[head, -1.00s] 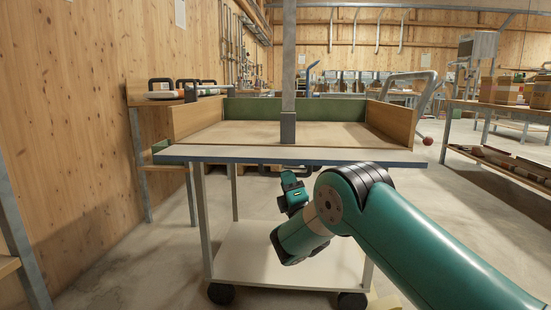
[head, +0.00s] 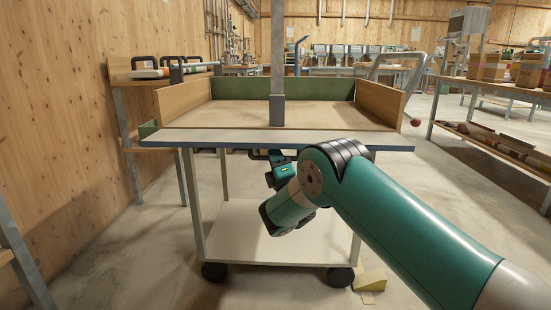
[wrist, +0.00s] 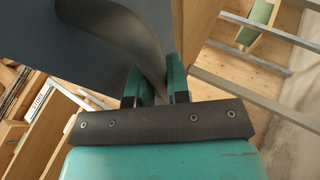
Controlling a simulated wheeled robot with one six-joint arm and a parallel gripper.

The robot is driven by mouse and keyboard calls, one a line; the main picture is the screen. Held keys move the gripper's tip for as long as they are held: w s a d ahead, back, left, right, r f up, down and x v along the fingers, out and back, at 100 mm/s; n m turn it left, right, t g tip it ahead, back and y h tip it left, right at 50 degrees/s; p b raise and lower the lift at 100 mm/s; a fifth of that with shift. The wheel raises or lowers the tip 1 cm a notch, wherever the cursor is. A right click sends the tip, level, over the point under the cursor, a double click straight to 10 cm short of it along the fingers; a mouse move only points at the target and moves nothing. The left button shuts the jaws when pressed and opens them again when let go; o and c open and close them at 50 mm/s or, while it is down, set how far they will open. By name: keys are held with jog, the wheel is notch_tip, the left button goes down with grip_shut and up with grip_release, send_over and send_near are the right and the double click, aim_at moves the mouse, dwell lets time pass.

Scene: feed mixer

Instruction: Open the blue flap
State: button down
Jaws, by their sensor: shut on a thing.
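The blue flap shows as a thin blue edge (head: 230,148) along the front of the pale tabletop on the cart. In the wrist view a dark blue-grey panel (wrist: 75,60) fills the upper left. A curved dark handle (wrist: 115,20) stands off it and runs down between my fingers. My gripper (wrist: 160,85) is shut on this handle. In the head view my gripper (head: 279,165) is just below the blue edge, partly hidden by my arm. A bit of the dark handle (head: 256,155) shows beside it. The flap's face is hidden from the head view.
The cart has a wooden tray (head: 230,116) on top, a lower white shelf (head: 240,240) and wheels. A grey post (head: 277,60) rises at the tray's front. A yellow wedge (head: 370,281) lies by the right wheel. A bench with boxes (head: 490,72) stands right.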

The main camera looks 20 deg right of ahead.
aim_at(275, 147)
jog(key=r+p, duration=0.1)
jog(key=p, duration=0.1)
jog(key=r+g+p, duration=0.1)
jog(key=p, duration=0.1)
jog(key=shift+s+a+m+h+p, duration=0.2)
jog(key=shift+m+h+p, duration=0.1)
jog(key=shift+p, duration=0.05)
jog(key=p, duration=0.3)
jog(key=shift+s+r+m+g, duration=0.15)
jog(key=shift+r+m+g, duration=0.15)
jog(key=shift+g, duration=0.1)
jog(key=shift+f, duration=0.1)
jog(key=shift+a+f, duration=0.1)
jog(key=c, duration=1.4)
grip_release()
